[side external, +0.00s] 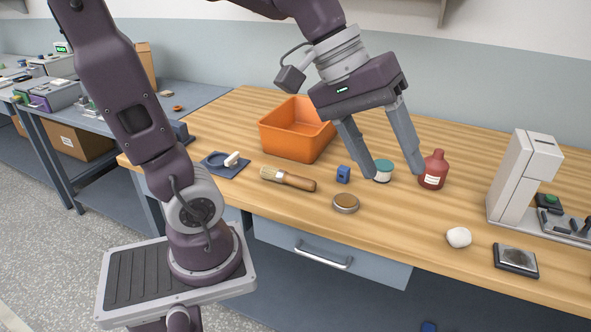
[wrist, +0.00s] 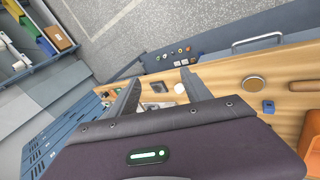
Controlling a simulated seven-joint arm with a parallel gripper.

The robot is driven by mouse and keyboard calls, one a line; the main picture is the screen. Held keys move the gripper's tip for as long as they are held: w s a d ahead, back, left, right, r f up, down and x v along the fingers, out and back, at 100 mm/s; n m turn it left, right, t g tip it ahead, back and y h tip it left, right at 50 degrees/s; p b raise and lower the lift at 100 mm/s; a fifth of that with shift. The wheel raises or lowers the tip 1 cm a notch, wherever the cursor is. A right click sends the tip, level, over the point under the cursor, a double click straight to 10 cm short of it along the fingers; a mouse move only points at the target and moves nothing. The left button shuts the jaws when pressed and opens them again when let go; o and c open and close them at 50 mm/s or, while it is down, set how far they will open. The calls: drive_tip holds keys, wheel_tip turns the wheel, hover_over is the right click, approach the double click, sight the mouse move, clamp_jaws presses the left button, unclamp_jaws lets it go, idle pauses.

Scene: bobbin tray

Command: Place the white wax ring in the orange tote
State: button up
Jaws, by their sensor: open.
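A small round white piece (side external: 459,237), the best match for the white wax ring, lies on the wooden bench near its front edge, right of centre; I cannot make out a hole in it. It also shows in the wrist view (wrist: 180,88), close to one finger. The orange tote (side external: 285,144) stands upright on the bench at the back left, and its visible inside looks empty. A corner of it shows in the wrist view (wrist: 312,153). My gripper (side external: 396,188) is open and empty, left of and behind the white piece in the side view.
A teal-lidded white jar (side external: 383,172) and red bottle (side external: 433,170) are close to my fingers in the side view. A blue block (side external: 343,174), brush (side external: 289,179), round tin (side external: 346,203) and dark square pad (side external: 516,260) lie around. A pale machine (side external: 525,175) stands at right.

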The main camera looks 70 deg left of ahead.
drive_tip(key=shift+o, duration=0.4)
drive_tip(key=s+a+f+m+y, duration=0.1)
drive_tip(key=s+a+m+y, duration=0.1)
drive_tip(key=s, duration=0.3)
drive_tip(key=s+a+f+m+t+y, duration=0.1)
drive_tip(key=s+a+f+m+y, duration=0.1)
drive_tip(key=s+m, duration=0.2)
drive_tip(key=shift+s+a, duration=0.35)
drive_tip(key=shift+s, duration=0.8)
drive_tip(key=shift+s+a+f, duration=0.15)
drive_tip(key=shift+a, duration=0.1)
